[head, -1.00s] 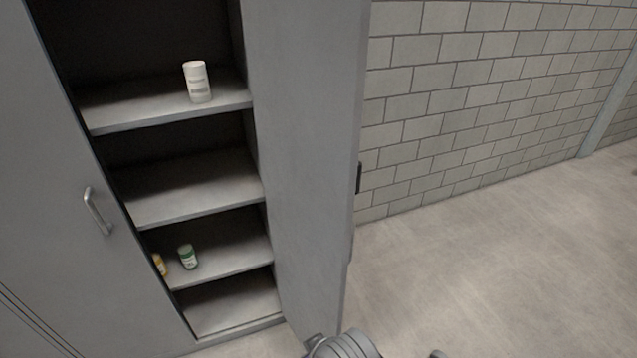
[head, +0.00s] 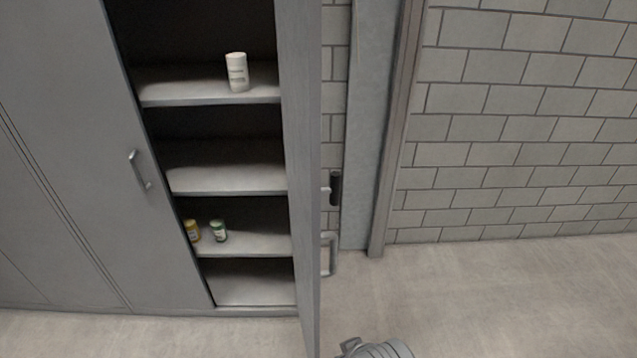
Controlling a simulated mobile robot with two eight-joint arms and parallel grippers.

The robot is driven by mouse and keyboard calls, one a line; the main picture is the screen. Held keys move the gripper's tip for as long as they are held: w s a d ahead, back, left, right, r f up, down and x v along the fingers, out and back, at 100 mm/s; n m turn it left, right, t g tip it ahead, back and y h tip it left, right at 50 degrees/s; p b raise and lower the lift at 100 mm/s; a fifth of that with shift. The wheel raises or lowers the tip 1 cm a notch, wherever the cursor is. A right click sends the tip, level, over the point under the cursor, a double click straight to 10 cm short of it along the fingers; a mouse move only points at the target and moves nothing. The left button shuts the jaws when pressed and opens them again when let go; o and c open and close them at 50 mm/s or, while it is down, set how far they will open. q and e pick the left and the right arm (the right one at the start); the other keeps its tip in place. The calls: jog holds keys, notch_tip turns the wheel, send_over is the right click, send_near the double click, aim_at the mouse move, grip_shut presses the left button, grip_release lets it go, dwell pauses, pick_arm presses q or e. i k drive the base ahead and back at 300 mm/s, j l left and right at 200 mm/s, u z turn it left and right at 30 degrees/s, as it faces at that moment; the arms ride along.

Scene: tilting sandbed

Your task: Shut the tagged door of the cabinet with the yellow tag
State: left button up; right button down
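The grey cabinet (head: 158,250) stands at the left with its right-hand door (head: 303,170) swung wide open toward me, seen almost edge-on. A grey bar handle (head: 333,255) shows on the door's far side, with a small black fitting (head: 336,188) above it. The left-hand door (head: 75,140) is shut and has a metal handle (head: 138,170). No yellow tag shows. A rounded grey part of my own arm reaches in at the bottom edge, right of the open door's foot. No fingertips of either gripper can be made out.
Shelves inside hold a white container (head: 237,72), a yellow container (head: 192,230) and a green-and-white one (head: 219,231). A block wall (head: 520,130) with a vertical metal post (head: 396,130) stands behind the door. The floor (head: 500,295) at the right is clear.

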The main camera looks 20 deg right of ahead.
aim_at(300, 23)
jog(key=i+l+u, duration=0.1)
jog(key=l+u, duration=0.15)
jog(key=l, duration=1.1)
jog(key=i+l, duration=0.15)
jog(key=l, duration=0.15)
jog(key=u, duration=0.25)
jog(key=k, duration=0.05)
